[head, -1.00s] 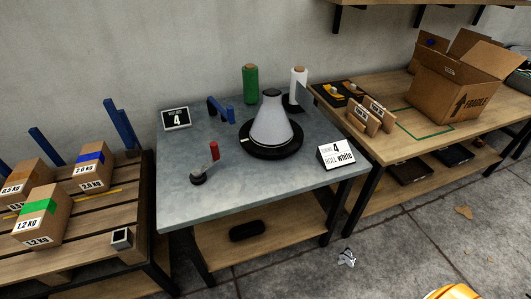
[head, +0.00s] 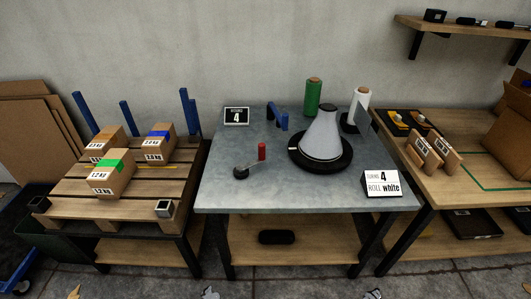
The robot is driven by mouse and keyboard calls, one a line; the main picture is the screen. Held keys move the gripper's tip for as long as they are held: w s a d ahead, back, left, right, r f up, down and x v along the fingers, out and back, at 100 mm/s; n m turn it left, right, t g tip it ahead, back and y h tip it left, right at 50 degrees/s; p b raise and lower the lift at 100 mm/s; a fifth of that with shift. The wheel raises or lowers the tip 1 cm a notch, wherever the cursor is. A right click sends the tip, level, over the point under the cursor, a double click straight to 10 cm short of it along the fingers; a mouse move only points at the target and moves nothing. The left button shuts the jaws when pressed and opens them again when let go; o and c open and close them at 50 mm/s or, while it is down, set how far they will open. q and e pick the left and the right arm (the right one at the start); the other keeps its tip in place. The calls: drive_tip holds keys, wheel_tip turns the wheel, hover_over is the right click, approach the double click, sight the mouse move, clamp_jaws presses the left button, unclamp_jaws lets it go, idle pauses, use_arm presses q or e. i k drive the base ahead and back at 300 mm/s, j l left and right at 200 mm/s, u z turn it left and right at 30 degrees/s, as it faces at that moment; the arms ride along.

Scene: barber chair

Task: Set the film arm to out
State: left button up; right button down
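The grey-topped table (head: 215,190) stands in the middle of the head view. A grey cone (head: 321,137) sits on a round black turntable (head: 328,166) on it. Behind the cone, a white film roll (head: 359,100) stands upright on a dark holder with a grey upright piece (head: 363,119) at its right. This may be the film arm, but I cannot tell its setting. A green roll (head: 313,97) stands to its left. A crank with a red handle (head: 261,152) is at the front left. Neither of my grippers is in view.
A sign (head: 383,183) reads turns 4, roll white. A counter display (head: 236,116) shows 4. A blue tool (head: 278,117) lies near the back. A pallet (head: 75,193) with several boxes stands left. A wooden bench (head: 440,189) stands right. The table's front left is clear.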

sight(277, 113)
drive_tip(key=i+l+u, duration=0.15)
drive_tip(key=u, duration=0.3)
drive_tip(key=i+l+u, duration=0.3)
drive_tip(key=u, duration=0.15)
drive_tip(key=i+l+u, duration=0.2)
drive_tip(key=l+u, duration=0.25)
drive_tip(key=j, duration=0.1)
